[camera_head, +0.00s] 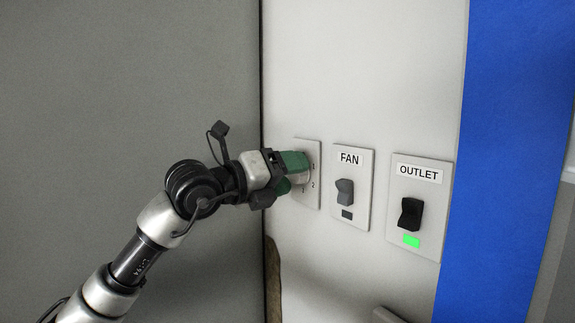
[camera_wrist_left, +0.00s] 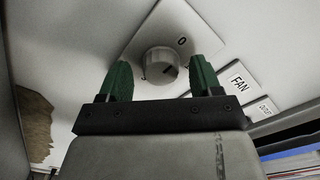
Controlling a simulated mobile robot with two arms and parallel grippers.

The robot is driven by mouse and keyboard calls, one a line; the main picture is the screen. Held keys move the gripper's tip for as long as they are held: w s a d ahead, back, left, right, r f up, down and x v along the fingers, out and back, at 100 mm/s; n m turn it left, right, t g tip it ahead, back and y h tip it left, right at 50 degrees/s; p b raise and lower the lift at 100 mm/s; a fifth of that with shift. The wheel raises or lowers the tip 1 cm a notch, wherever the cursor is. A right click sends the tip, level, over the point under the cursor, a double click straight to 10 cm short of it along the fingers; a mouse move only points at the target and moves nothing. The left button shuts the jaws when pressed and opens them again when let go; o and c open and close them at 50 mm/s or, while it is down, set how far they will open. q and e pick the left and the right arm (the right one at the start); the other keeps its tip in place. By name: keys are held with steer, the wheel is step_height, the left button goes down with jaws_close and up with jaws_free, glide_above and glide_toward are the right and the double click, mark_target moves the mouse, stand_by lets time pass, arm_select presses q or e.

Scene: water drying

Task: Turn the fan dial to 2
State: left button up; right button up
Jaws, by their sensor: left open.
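The dial (camera_wrist_left: 160,62) is a round grey knob on a pale wall plate (camera_wrist_left: 152,28), with a "0" printed up and right of it. A short dark mark shows on the right part of its face. My left gripper (camera_wrist_left: 161,70) is open, with one green finger on each side of the dial; I cannot tell whether they touch it. In the head view the left gripper (camera_head: 292,173) covers most of the dial, and the plate (camera_head: 309,147) shows small numerals, including a 2 at lower right. My right gripper is not in view.
Right of the dial plate are a FAN switch (camera_head: 345,191) with a dark indicator and an OUTLET switch (camera_head: 411,213) with a lit green indicator. A grey panel (camera_head: 130,80) stands at left. A blue strip (camera_head: 507,130) runs down the right.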

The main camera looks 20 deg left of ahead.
arm_select(q)
steer(key=c, duration=0.9)
